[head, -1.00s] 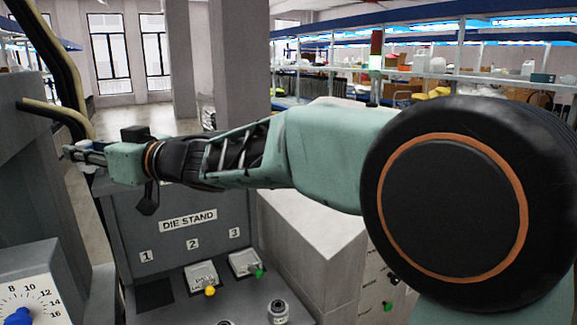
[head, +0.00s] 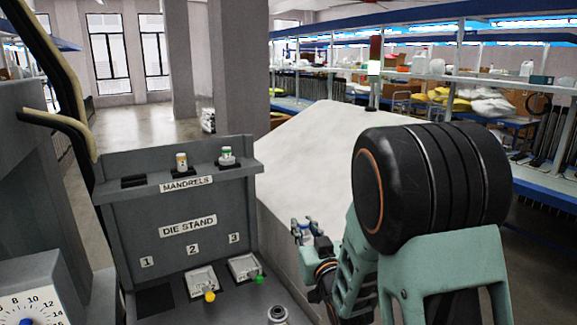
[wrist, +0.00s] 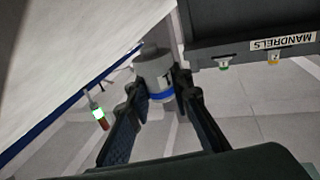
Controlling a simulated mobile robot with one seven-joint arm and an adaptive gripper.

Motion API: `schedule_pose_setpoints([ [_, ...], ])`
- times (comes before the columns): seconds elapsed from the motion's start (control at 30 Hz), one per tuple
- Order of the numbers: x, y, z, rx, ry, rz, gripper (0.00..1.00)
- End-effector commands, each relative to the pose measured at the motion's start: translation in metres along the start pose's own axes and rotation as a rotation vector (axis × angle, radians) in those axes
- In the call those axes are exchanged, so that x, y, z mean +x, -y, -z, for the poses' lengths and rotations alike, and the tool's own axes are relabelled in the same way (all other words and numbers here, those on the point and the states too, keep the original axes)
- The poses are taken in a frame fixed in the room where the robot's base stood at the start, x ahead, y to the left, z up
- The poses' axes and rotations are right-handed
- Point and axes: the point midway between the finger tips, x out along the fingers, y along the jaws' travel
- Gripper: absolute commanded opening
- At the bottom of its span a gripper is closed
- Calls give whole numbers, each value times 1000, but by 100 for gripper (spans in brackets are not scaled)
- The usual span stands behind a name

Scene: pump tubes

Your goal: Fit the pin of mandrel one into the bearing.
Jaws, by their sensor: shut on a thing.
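My gripper (head: 304,230) is in the middle of the head view, right of the die stand, in front of a pale surface. It is shut on a grey cylinder with a blue band, mandrel one (wrist: 153,68), which sits between the two fingers in the wrist view. In the head view only a small blue bit shows at the fingertips, and the mandrel's outline is unclear. Its pin cannot be made out. I cannot identify the bearing in either view.
The MANDRELS shelf (head: 214,177) holds a yellow-marked mandrel (head: 182,162) and a green-marked mandrel (head: 227,157); its left place is empty. Below, the die stand (head: 135,225) has yellow- and green-knobbed pieces at 2 and 3. A dial box (head: 35,280) stands at the left.

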Motion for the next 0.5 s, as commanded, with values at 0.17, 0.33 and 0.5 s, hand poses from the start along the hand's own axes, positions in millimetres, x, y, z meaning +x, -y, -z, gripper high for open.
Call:
schedule_pose_setpoints([
  [0.17, -30, -60, -17, 0, 0, -165, 0],
  [0.33, -45, -85, -22, 1, -4, -236, 0],
  [0.5, -47, -89, -23, 2, -5, -248, 0],
])
